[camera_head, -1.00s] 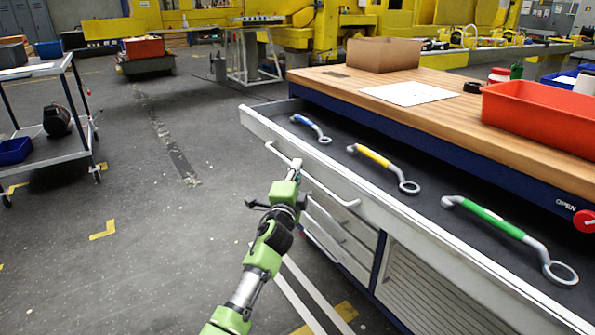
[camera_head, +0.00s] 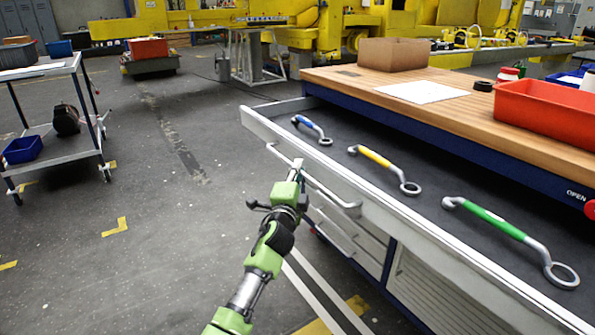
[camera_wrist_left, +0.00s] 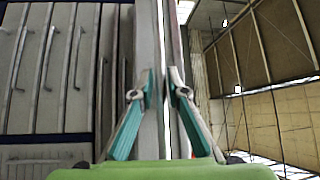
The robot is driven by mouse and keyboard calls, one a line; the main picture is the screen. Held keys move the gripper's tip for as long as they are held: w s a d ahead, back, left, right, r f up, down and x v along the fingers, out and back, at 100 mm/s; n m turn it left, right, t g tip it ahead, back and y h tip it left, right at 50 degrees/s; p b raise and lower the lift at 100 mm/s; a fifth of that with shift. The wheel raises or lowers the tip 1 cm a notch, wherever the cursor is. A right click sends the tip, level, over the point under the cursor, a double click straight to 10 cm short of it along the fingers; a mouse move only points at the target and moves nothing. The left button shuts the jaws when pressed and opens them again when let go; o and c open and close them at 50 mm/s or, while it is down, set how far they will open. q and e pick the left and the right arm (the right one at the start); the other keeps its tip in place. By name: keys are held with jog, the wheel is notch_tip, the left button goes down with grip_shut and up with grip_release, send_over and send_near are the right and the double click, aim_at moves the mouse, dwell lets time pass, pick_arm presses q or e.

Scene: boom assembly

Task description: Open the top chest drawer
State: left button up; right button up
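The top chest drawer (camera_head: 420,228) is pulled out from under the workbench, with its dark inside showing. Its long bar handle (camera_head: 330,192) runs along the white front. My left gripper (camera_head: 297,164) is at the handle. In the left wrist view, the fingers of my left gripper (camera_wrist_left: 161,88) are close together on either side of a long bar that looks like the handle. In the drawer lie a blue-handled wrench (camera_head: 311,128), a yellow-handled wrench (camera_head: 377,160) and a green-handled wrench (camera_head: 497,224). My right gripper is not in view.
The wooden workbench top (camera_head: 450,105) holds a red bin (camera_head: 548,115), a cardboard box (camera_head: 393,54) and a white sheet (camera_head: 422,92). A trolley (camera_head: 75,155) stands at the left. Floor between trolley and bench is clear.

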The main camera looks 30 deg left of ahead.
pick_arm(q)
jog(key=shift+o, duration=0.3)
jog(key=shift+s, duration=0.1)
jog(key=v, duration=1.1)
jog(key=shift+s+d, duration=0.25)
jog(key=shift+s, duration=0.1)
jog(key=shift+f, duration=0.1)
